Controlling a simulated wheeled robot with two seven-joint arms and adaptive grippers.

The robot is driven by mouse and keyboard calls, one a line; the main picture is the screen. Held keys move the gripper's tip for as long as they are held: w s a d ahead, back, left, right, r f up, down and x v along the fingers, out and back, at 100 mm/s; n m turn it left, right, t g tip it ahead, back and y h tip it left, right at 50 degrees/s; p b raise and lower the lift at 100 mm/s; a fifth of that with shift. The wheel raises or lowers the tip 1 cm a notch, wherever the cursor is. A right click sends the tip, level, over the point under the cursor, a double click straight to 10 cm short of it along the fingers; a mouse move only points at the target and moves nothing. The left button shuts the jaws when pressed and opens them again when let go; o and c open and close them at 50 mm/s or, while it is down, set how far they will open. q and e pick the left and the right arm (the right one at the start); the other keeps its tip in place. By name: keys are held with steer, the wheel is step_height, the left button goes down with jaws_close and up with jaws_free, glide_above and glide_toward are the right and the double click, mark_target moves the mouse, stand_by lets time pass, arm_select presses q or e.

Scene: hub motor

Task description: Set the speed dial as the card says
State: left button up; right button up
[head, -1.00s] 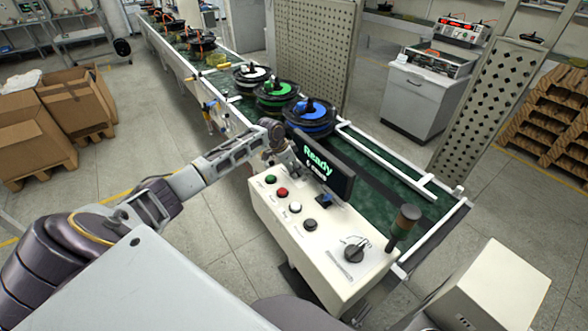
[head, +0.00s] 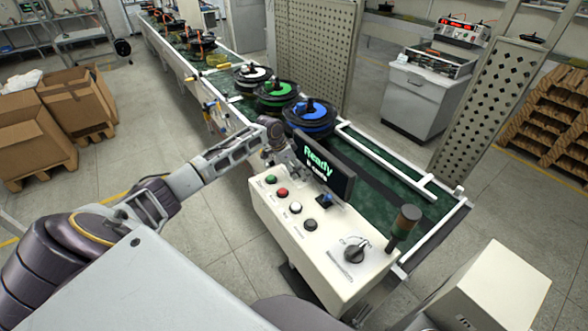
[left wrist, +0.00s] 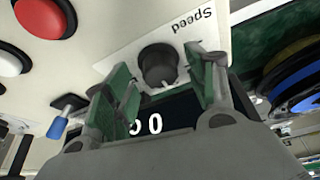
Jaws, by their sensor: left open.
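The speed dial (left wrist: 158,65) is a dark round knob on a white plate marked "Speed", upside down in the left wrist view. My left gripper (left wrist: 160,85) is open, with one green-padded finger on each side of the knob; contact is not clear. In the head view my left gripper (head: 280,152) is beside the screen and hides this dial. The screen (head: 325,172) reads "Ready" with a small line below; the left wrist view shows a "0" on it. No card can be made out. My right gripper is not in view.
The control box (head: 325,262) carries green, red, white and black buttons, a blue-tipped lever (head: 324,198) and another black dial (head: 354,250). A signal post (head: 405,221) stands at its right. Behind is a conveyor with several hubs, the blue one (head: 312,117) near my gripper.

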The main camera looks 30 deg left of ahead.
arm_select(q)
steer(key=v, duration=1.1)
stand_by(0.6)
